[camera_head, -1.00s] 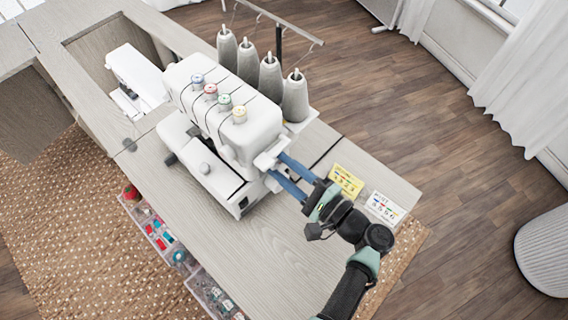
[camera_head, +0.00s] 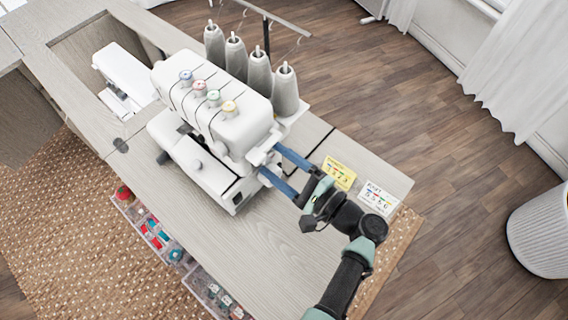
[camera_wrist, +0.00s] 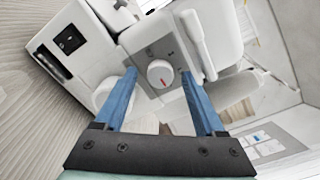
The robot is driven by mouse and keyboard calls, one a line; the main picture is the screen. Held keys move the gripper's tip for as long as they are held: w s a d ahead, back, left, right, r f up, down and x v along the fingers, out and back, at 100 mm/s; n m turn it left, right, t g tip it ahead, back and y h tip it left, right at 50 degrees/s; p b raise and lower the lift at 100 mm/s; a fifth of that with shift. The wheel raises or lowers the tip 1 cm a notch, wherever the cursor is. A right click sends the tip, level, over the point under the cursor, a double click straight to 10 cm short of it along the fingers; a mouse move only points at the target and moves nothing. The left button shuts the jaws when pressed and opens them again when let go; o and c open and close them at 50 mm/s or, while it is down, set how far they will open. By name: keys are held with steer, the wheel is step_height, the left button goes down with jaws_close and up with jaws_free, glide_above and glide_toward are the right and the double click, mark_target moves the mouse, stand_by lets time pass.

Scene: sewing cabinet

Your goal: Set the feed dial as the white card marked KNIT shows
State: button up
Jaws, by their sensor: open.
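The white sewing machine (camera_head: 215,115) stands on the cabinet top. In the wrist view a round white dial (camera_wrist: 160,73) with a red mark faces me on the machine's end. The red mark points towards the lower part of the picture, slightly right. My gripper (camera_head: 271,161) is open, its two blue fingers reaching to the machine's end. In the wrist view the fingers lie left and right of the dial, with gaps on both sides. The white card (camera_head: 378,198) lies near the cabinet's right end; its small coloured marks are too small to read surely. The head view hides the dial.
A yellow card (camera_head: 339,173) lies beside the white card. Several grey thread cones (camera_head: 285,90) stand behind the machine, under a thin thread stand. Coloured dials (camera_head: 213,98) line its top front. Cabinet top (camera_head: 245,255) in front is clear.

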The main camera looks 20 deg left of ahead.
steer(key=b+v, duration=0.2)
steer(key=v, duration=1.1)
steer(key=shift+w+r, duration=0.1)
